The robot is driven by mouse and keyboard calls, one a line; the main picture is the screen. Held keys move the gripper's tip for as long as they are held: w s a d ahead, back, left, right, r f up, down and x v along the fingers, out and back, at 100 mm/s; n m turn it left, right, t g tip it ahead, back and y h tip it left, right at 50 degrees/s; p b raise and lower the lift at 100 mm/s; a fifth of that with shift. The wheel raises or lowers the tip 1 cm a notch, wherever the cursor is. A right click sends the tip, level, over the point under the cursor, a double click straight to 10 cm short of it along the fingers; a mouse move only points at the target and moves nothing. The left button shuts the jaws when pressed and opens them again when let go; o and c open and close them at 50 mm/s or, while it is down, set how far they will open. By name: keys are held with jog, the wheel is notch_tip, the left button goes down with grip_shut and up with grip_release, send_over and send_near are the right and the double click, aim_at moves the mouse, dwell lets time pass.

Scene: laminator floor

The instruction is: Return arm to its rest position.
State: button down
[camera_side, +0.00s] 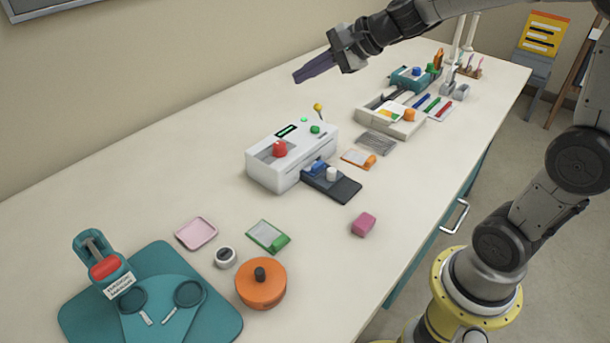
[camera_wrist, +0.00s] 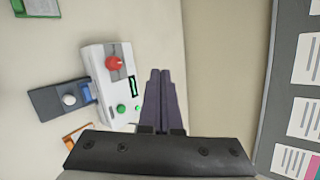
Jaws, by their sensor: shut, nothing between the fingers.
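My gripper (camera_side: 297,77) is shut and empty, raised above the back part of the table. Its dark purple fingers also show side by side in the wrist view (camera_wrist: 159,75), with no gap that I can see. In the side view it hangs up and behind the white laminator (camera_side: 262,172), clear of it. The laminator (camera_wrist: 98,65) has a red knob, green buttons and a small display. My arm reaches in from the upper right in the side view.
The long table (camera_side: 120,190) carries a teal press (camera_side: 205,318), an orange pot (camera_side: 262,291), a pink block (camera_side: 363,224), a green-edged card (camera_side: 268,236) and a pale tray (camera_side: 375,120). A wall with a board (camera_wrist: 292,30) stands behind. The table's back left is clear.

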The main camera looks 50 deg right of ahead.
jog(key=s+a+r+n, duration=0.3)
jog(key=s+a+n, duration=0.3)
jog(key=s, duration=0.3)
jog(key=s+d+f+n+g+h, duration=0.1)
jog(key=s+f+n, duration=0.3)
jog(key=s, duration=0.5)
jog(key=s+d+f+n+g+h, duration=0.2)
jog(key=s+d+f+n+g, duration=0.1)
jog(key=s+n, duration=0.6)
jog(key=shift+s+f, duration=0.3)
jog(key=shift+f, duration=0.55)
